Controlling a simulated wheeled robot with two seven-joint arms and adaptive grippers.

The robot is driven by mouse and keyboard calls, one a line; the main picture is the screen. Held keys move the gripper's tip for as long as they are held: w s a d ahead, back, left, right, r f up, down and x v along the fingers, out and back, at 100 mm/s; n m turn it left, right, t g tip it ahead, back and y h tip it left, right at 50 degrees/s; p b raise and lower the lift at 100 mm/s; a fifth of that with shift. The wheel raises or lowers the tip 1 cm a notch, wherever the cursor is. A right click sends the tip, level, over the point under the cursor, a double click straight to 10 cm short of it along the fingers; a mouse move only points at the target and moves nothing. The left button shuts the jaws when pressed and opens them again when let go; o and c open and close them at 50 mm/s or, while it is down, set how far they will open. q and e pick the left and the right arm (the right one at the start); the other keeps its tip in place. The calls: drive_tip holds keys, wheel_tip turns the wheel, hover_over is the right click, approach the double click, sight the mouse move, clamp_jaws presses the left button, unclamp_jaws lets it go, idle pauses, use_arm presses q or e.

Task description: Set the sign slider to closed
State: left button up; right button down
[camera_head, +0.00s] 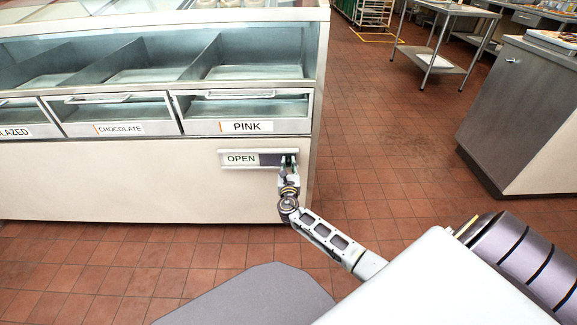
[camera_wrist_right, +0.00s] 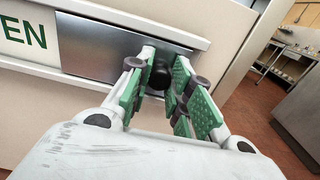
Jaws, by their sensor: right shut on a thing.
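The sign (camera_head: 239,159) is a white strip on the front of the display counter and reads OPEN in green. A grey slider panel (camera_head: 270,160) covers its right part. In the right wrist view the grey panel (camera_wrist_right: 110,50) lies right of the letters EN, with a black knob (camera_wrist_right: 160,75) at its right end. My right gripper (camera_head: 288,165) is at the right end of the sign. In the wrist view its green-padded fingers (camera_wrist_right: 159,85) are on both sides of the knob, shut on it. My left gripper is not in view.
The counter (camera_head: 130,180) has glass-fronted bins labelled CHOCOLATE and PINK above the sign. A grey cabinet (camera_head: 520,110) stands at the right, and a metal table (camera_head: 440,50) stands at the back. The tiled floor (camera_head: 385,150) between them is clear.

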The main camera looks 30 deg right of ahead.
sight(266, 159)
drive_tip(key=w+a, duration=0.1)
drive_tip(key=a, duration=0.1)
drive_tip(key=w+a, duration=0.2)
drive_tip(key=a, duration=0.1)
drive_tip(key=w+a, duration=0.2)
drive_tip(key=a, duration=0.1)
drive_tip(key=shift+b, duration=0.3)
drive_tip(key=w+a, duration=0.1)
drive_tip(key=a, duration=0.2)
drive_tip(key=w+a+b, duration=0.1)
drive_tip(key=shift+w+a, duration=0.15)
drive_tip(key=shift+w, duration=0.15)
drive_tip(key=shift+w+a, duration=0.3)
drive_tip(key=shift+a, duration=0.15)
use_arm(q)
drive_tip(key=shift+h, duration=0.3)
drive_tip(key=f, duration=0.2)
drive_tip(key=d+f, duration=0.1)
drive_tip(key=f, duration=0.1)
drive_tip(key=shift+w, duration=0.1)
use_arm(e)
drive_tip(key=shift+a, duration=0.15)
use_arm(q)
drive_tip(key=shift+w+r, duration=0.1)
use_arm(e)
drive_tip(key=c, duration=1.3)
unclamp_jaws()
drive_tip(key=shift+w+a, duration=0.1)
drive_tip(key=shift+a, duration=0.05)
